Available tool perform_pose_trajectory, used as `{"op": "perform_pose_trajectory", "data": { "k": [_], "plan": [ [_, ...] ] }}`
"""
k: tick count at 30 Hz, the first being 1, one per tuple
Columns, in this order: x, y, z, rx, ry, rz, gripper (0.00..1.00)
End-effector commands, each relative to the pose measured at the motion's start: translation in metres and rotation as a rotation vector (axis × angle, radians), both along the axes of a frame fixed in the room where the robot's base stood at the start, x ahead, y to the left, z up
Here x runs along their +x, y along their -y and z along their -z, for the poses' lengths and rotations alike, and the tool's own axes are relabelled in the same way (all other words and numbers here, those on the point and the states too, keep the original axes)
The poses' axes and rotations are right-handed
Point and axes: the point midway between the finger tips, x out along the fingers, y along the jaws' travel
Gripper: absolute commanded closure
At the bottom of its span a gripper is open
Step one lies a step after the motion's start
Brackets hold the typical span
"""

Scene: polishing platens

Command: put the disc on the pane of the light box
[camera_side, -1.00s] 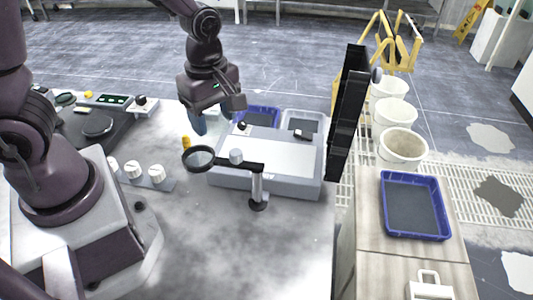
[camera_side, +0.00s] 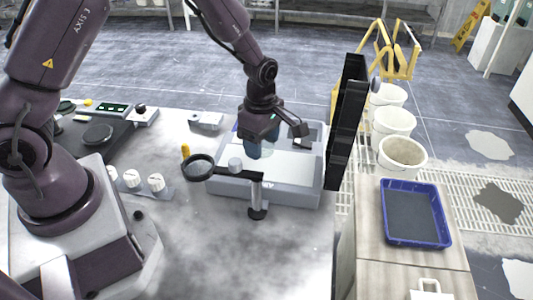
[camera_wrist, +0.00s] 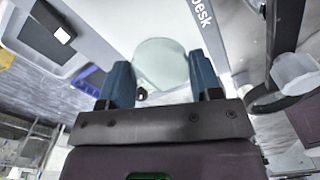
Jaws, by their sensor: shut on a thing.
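The disc (camera_wrist: 160,62) is a pale, clear, greenish round plate. My gripper (camera_wrist: 160,78) is shut on it, with one blue finger on each side of its near edge. In the side view my gripper (camera_side: 259,150) hangs over the light box (camera_side: 285,192), a grey-white box with a pale pane (camera_side: 291,163) on top. The disc is hard to make out in the side view. It appears to be above the pane, but I cannot tell the gap. My gripper hides part of the pane and the box's back.
A magnifier on a stand (camera_side: 257,195) stands at the box's front, its ring (camera_side: 198,168) reaching left. A tall black panel (camera_side: 346,120) stands close on the right. A blue tray (camera_side: 416,212) lies on the side bench. The front table is clear.

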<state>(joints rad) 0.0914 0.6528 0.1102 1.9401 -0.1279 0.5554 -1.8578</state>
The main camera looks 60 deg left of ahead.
Motion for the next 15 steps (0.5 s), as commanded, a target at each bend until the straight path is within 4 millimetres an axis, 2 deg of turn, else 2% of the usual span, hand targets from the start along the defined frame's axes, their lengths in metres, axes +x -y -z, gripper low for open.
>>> {"op": "perform_pose_trajectory", "data": {
  "k": [6,12,15],
  "plan": [
    [0.013,0.000,0.015,0.000,0.000,0.000,0.68],
    [0.012,0.000,0.042,0.001,-0.001,0.001,0.68],
    [0.013,0.000,0.045,0.000,0.001,0.001,0.68]
  ]
}}
